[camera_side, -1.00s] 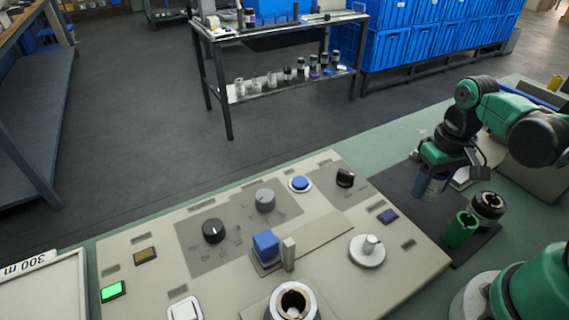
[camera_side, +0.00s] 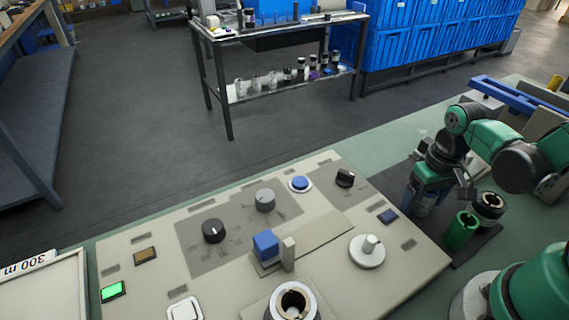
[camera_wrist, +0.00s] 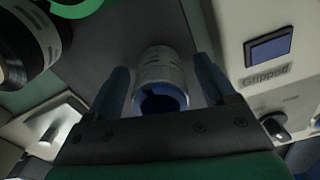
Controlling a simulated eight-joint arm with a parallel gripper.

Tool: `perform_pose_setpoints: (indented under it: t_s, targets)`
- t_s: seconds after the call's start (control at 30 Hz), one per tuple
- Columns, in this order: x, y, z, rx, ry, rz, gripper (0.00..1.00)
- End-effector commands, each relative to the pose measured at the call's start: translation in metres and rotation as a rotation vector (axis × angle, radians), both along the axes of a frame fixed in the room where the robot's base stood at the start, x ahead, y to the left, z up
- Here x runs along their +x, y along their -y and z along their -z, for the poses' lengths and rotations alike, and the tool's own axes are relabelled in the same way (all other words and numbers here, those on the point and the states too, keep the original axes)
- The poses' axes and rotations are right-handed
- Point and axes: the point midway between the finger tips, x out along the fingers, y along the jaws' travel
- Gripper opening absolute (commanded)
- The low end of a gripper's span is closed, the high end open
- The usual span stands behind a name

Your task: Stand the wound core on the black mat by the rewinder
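The wound core (camera_side: 424,206), a pale labelled roll with a blue hollow end, stands on the black mat (camera_side: 393,183) beside the control panel. In the wrist view the core (camera_wrist: 162,75) lies between my two fingers, its blue open end towards the camera. My gripper (camera_side: 426,200) is low around the core. In the wrist view my gripper (camera_wrist: 165,75) is open, with a narrow gap between each finger and the core. The core's base is partly hidden in the side view.
A green core (camera_side: 461,230) and a black-sided roll (camera_side: 488,208) stand close to the right on the mat. The control panel (camera_side: 330,222) with knobs and buttons borders the mat on the left. A blue-topped machine part (camera_side: 520,97) is behind my arm.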

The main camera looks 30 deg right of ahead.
Motion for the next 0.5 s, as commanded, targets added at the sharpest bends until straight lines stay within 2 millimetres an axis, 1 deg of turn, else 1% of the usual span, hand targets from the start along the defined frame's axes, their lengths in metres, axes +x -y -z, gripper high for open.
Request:
perform_pose_setpoints:
  t_s: [0.27,0.37,0.5]
  targets:
    - [0.000,0.000,-0.002,0.000,0.000,0.000,0.78]
    - [0.001,0.000,-0.007,0.000,0.000,0.000,0.78]
    - [0.000,0.000,-0.020,0.000,0.000,0.000,0.78]
